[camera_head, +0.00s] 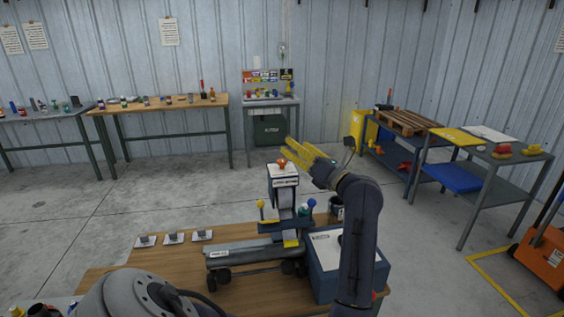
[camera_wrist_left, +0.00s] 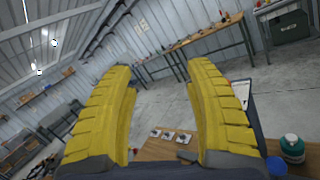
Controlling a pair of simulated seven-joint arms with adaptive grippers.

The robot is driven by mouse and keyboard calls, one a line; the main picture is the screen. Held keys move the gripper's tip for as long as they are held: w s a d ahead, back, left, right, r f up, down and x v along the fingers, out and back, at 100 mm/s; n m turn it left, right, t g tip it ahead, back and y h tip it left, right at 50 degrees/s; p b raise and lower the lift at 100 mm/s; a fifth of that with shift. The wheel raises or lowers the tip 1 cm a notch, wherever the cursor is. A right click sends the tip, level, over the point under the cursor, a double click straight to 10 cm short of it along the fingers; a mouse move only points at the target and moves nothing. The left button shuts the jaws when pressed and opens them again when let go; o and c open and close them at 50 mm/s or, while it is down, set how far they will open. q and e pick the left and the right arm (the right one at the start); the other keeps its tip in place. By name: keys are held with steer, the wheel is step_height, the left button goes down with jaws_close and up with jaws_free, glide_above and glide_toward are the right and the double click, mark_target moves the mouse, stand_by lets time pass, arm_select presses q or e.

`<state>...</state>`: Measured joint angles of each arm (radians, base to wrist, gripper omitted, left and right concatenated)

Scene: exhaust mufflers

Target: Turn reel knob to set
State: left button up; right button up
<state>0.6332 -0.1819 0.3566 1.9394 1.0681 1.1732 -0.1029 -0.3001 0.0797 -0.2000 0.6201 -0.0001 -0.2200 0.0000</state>
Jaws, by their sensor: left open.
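A small orange-red knob (camera_head: 282,163) sits on top of a white block with a dark label (camera_head: 283,178), at the head of an upright stand on the wooden bench. I cannot make out the label or any set mark. My left gripper (camera_head: 304,155) has yellow fingers and is just right of the knob and slightly above it in the head view; I see no contact. In the left wrist view the gripper (camera_wrist_left: 162,72) is open, with nothing between its fingers. A white panel (camera_wrist_left: 242,92) shows partly behind the right finger there. My right gripper is not in view.
The bench (camera_head: 150,258) carries a dark wheeled base (camera_head: 250,252) with yellow and blue ball-ended levers, a blue-grey box (camera_head: 325,253), and three small pads (camera_head: 173,238) on the left. A green bottle (camera_wrist_left: 291,148) stands close by. Other workbenches are farther away.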

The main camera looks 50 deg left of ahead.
mark_target(281, 160)
arm_select(q)
steer(key=w+f+n+t+h, duration=0.1)
steer(key=w+f+n+h, duration=0.3)
steer(key=w+f+h, duration=0.25)
steer(key=shift+h, duration=0.25)
steer(key=x, duration=1.6)
steer(key=shift+s+a+r, duration=0.2)
steer(key=shift+r, duration=0.1)
steer(key=shift+c, duration=0.5)
steer(key=c, duration=1)
jaws_close()
steer(key=shift+r, duration=0.1)
